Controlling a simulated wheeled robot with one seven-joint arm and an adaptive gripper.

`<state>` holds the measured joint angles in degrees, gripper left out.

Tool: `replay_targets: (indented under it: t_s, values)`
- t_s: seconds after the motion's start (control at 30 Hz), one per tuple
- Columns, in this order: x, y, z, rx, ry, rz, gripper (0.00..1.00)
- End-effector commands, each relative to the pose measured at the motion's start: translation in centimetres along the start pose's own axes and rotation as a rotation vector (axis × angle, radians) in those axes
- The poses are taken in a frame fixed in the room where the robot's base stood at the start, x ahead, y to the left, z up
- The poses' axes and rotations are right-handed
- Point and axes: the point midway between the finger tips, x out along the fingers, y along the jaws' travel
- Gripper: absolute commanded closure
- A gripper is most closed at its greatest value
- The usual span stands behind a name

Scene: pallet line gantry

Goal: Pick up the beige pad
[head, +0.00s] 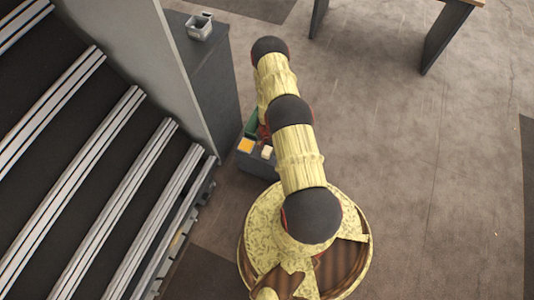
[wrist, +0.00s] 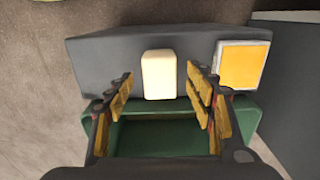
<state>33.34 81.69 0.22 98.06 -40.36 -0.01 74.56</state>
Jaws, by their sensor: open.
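The beige pad (wrist: 158,74) is a small pale block with rounded edges. It sits on a dark grey box-like stand (wrist: 110,62) in the wrist view. My gripper (wrist: 159,84) is open, with one yellow-padded finger to the left of the pad and one to its right. The pad lies just past and between the fingertips, and I see gaps on both sides. In the head view the pad (head: 267,152) shows small beside my arm, and my gripper is hidden behind the arm there.
An orange square with a pale rim (wrist: 243,65) lies right of the pad. A green open bin (wrist: 160,136) is below the fingers. A dark cabinet (head: 212,85) with a small grey container (head: 199,27) stands nearby. Striped stair-like rows (head: 100,150) fill the left. Open floor lies right.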

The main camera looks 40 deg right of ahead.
Motion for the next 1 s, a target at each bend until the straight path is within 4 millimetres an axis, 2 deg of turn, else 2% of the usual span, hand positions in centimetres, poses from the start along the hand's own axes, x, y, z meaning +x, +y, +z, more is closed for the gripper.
replay_targets:
  t_s: [0.2, 0.5, 1.0]
  values:
    - [2.2, 0.1, 0.1, -0.001, -0.001, 0.001, 0.45]
    - [2.3, 0.0, 0.0, -0.001, 0.000, 0.000, 0.45]
    - [2.3, 0.0, 0.0, 0.000, 0.000, 0.000, 0.74]
